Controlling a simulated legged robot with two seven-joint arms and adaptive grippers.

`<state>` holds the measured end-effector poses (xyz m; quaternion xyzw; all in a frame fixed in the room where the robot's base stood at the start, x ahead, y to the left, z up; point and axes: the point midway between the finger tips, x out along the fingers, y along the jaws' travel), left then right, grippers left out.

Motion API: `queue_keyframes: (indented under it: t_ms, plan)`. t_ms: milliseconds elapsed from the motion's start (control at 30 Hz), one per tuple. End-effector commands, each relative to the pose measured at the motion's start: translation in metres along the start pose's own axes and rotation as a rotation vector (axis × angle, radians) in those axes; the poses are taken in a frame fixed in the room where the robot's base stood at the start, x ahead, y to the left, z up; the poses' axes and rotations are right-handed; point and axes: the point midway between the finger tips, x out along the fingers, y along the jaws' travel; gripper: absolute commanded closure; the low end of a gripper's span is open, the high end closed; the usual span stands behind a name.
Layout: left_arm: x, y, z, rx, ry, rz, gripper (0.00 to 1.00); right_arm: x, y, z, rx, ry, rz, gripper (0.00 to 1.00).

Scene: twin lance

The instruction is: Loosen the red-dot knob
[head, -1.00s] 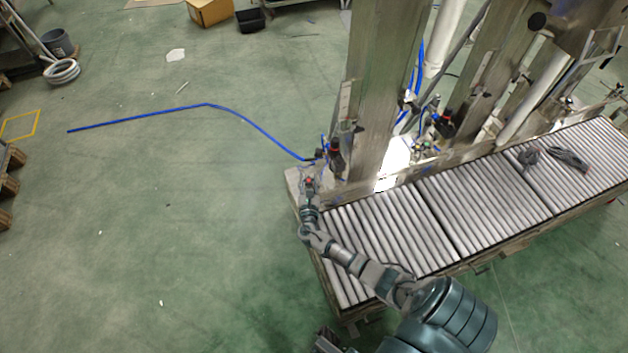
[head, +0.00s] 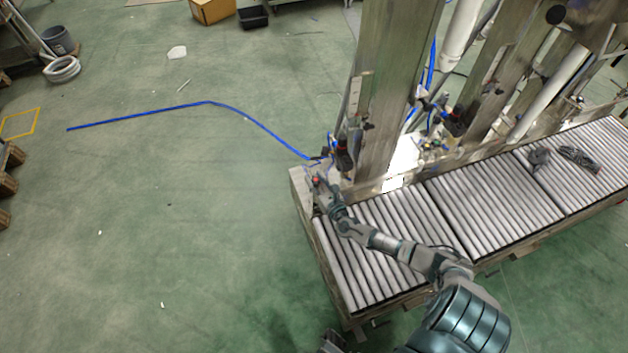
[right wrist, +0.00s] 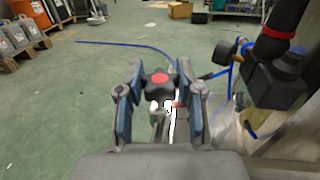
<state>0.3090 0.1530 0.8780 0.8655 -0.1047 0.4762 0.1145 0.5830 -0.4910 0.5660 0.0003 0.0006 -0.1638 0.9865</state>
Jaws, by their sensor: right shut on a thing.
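The red-dot knob (right wrist: 158,84) is a dark lobed knob with a red disc on its face. In the right wrist view it sits between the two fingers of my right gripper (right wrist: 160,95), which is shut on it. A pale metal part and a small red piece show just below the knob.
The roller conveyor (head: 395,235) runs right beneath my right arm. A tall metal column (head: 385,90) stands behind the gripper. A black fitting with a red ring (right wrist: 275,75) is close on its right. A blue hose (head: 207,103) lies on open green floor.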

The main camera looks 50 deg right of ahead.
Motion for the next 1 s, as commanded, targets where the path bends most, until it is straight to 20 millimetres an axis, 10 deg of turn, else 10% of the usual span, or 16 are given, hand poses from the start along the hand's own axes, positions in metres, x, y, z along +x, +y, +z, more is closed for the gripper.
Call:
queue_keyframes:
  t_ms: [300, 333, 433, 767, 1000]
  plan:
    - [0.0, 0.0, 0.002, 0.0, 0.0, 0.0, 0.6, 0.0, 0.0, -0.001, 0.0, 0.002, 0.001, 0.99]
    - [0.0, 0.0, 0.002, 0.0, 0.0, 0.0, 0.6, 0.0, 0.0, -0.001, 0.0, 0.002, 0.001, 0.61]
    - [0.0, 0.0, 0.002, 0.0, -0.001, 0.0, 0.6, 0.0, 0.0, -0.001, 0.0, 0.001, 0.001, 0.38]
    - [0.0, 0.0, -0.001, 0.0, 0.003, -0.001, 0.6, -0.002, 0.0, 0.0, 0.0, 0.001, 0.001, 0.38]
    - [0.0, 0.0, -0.001, 0.0, 0.003, 0.0, 0.6, -0.041, 0.0, -0.002, 0.0, 0.005, 0.002, 0.38]
